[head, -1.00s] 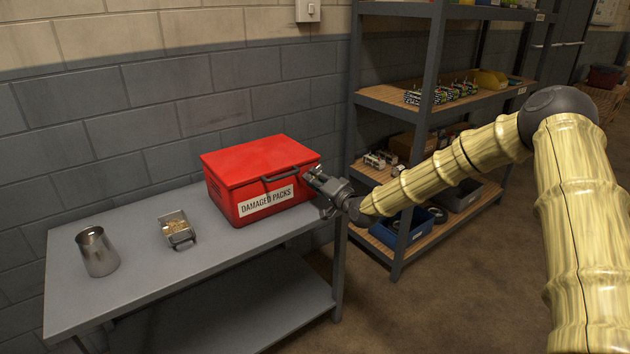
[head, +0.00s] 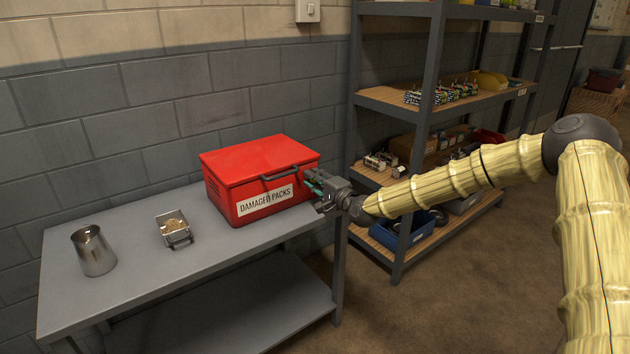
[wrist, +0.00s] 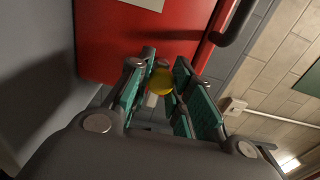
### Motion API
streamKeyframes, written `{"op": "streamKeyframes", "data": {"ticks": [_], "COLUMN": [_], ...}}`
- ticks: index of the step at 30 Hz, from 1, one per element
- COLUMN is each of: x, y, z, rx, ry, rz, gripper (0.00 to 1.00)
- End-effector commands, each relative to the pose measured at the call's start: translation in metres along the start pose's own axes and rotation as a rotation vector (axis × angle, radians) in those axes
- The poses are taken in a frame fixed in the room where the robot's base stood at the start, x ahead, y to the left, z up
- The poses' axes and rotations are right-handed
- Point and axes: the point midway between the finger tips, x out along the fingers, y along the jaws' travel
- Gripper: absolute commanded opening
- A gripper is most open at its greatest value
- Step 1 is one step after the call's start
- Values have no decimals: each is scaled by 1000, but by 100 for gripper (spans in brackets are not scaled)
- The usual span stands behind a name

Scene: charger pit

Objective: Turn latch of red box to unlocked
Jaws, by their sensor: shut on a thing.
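The red box (head: 262,180), labelled "DAMAGED PACKS", sits closed on the grey table (head: 130,277), with a dark handle (head: 286,173) at its upper front. My gripper (head: 311,184) is at the right end of its front. In the wrist view the red front (wrist: 125,45) fills the upper middle. A small yellow round part, seemingly the latch knob (wrist: 160,81), shows between the green-padded fingers of my gripper (wrist: 165,92), which are shut on it. The head view hides the latch behind the fingers, and I cannot tell its turn position.
A metal cup (head: 94,252) and a small metal tray (head: 174,229) with small bits in it stand on the table left of the box. A shelf rack (head: 433,115) with a blue bin (head: 402,232) stands to the right, behind my arm. Floor at lower right is clear.

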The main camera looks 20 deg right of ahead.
Motion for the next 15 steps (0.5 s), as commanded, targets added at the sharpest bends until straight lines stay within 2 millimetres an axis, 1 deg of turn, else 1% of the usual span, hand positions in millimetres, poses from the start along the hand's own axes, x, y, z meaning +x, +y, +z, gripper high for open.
{"op": "streamKeyframes", "data": {"ticks": [1, 9, 10, 13, 14, 15], "x": [-1, -1, -1, 0, 0, 0], "y": [1, 1, 1, 1, 1, 1], "z": [-3, -3, -3, -2, -2, -1], "rx": [2, 2, 2, 1, 1, 1], "ry": [5, 5, 5, 4, 3, 2], "rz": [0, 1, 1, 1, 1, 1], "gripper": [0, 0, 23, 41, 43, 43]}}
